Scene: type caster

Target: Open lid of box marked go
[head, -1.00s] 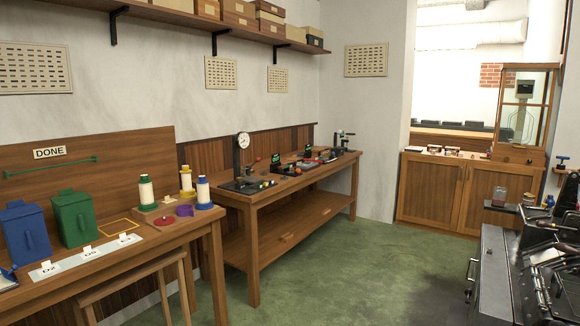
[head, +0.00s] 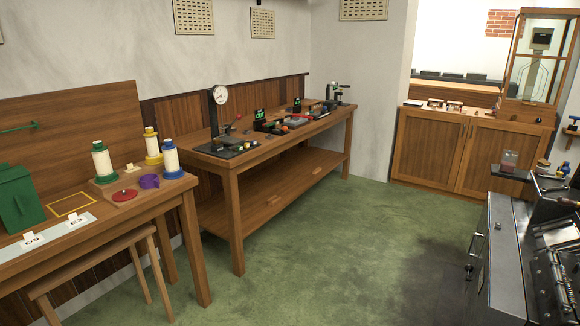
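I cannot make out a box marked "go" in the head view. On the middle workbench (head: 290,133), small dark items carry green-lit labels, one nearer (head: 260,115) and one farther (head: 297,104). The lettering is too small to read. A dial gauge on a stand (head: 220,97) rises at the bench's near left end. Neither of my grippers is in view.
A near table (head: 150,196) at left holds a green lidded bin (head: 17,197) and several spools. A stool (head: 95,262) stands before it. A wooden cabinet (head: 428,150) is at the back and dark machinery (head: 505,255) at right. Green floor (head: 340,240) between is clear.

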